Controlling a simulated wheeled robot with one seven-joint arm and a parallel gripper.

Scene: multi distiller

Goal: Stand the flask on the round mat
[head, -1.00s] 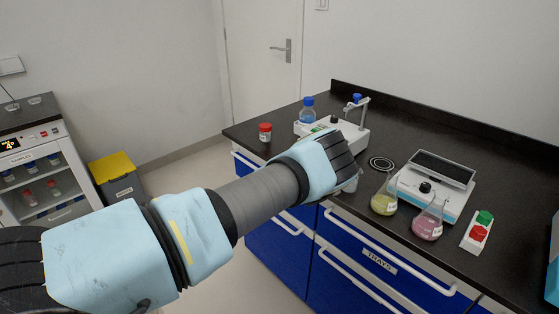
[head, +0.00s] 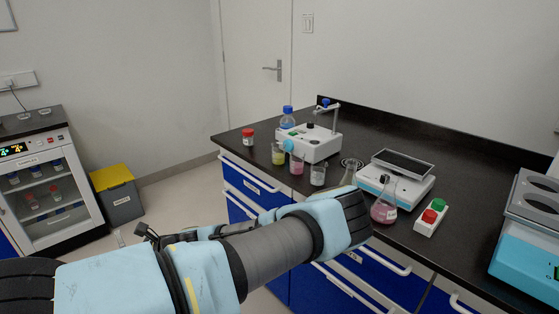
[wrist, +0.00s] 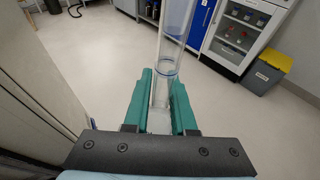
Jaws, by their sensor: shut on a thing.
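My gripper (wrist: 161,102) is shut on a clear glass cylinder (wrist: 172,50) with blue rings, which extends past the fingers in the wrist view. Its full shape is cut off, and I cannot tell whether it is a flask. In the head view the hand end is small at lower left, over the floor and away from the bench. A flask with yellow-green liquid (head: 349,174) stands on the bench, its lower part hidden by my arm. A flask with pink liquid (head: 384,211) stands to its right.
A white device (head: 312,145), small beakers (head: 297,163) and a red-capped jar (head: 248,137) stand on the bench's left part. A balance-like device (head: 400,180) and a red-green button box (head: 431,217) are at right. A yellow-lidded bin (head: 115,190) stands on the floor.

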